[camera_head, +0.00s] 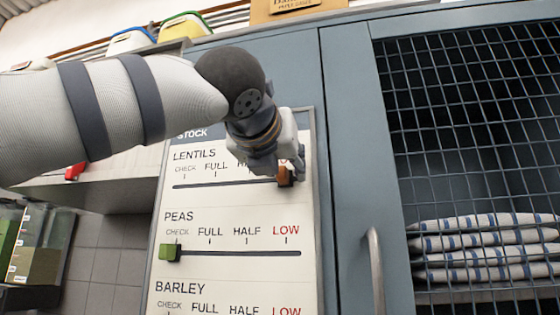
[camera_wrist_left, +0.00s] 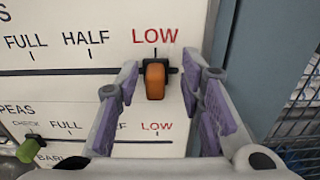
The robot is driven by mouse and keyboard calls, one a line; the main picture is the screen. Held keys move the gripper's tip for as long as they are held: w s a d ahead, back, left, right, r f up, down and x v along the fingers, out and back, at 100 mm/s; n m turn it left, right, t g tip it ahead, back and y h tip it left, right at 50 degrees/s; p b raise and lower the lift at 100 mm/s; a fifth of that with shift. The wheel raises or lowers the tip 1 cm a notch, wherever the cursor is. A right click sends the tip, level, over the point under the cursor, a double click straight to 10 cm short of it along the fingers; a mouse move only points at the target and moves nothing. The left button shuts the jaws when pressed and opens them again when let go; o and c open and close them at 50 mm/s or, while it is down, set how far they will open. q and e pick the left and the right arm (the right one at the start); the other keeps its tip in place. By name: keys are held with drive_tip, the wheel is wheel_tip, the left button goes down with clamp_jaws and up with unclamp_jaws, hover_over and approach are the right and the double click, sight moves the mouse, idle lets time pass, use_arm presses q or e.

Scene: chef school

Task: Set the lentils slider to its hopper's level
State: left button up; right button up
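The stock board (camera_head: 235,283) has rows for lentils, peas and barley, with lentils on top. The lentils slider is an orange knob (camera_head: 285,177) at the right end of its track (camera_head: 215,184). In the left wrist view the orange knob (camera_wrist_left: 155,78) sits directly under the red LOW mark. My left gripper (camera_head: 288,172) is at this knob. In the left wrist view its fingers (camera_wrist_left: 160,85) stand apart, one on each side of the knob, with visible gaps. My right gripper is not in view.
The green peas knob (camera_head: 171,252) is at CHECK. Clear bins with green and brownish contents (camera_head: 35,262) stand at the far left; their labels are too small to read. A cabinet handle (camera_head: 375,270) and a mesh door (camera_head: 470,120) are right of the board.

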use_arm(q)
drive_tip(key=v, duration=1.2)
drive_tip(key=shift+d, duration=0.1)
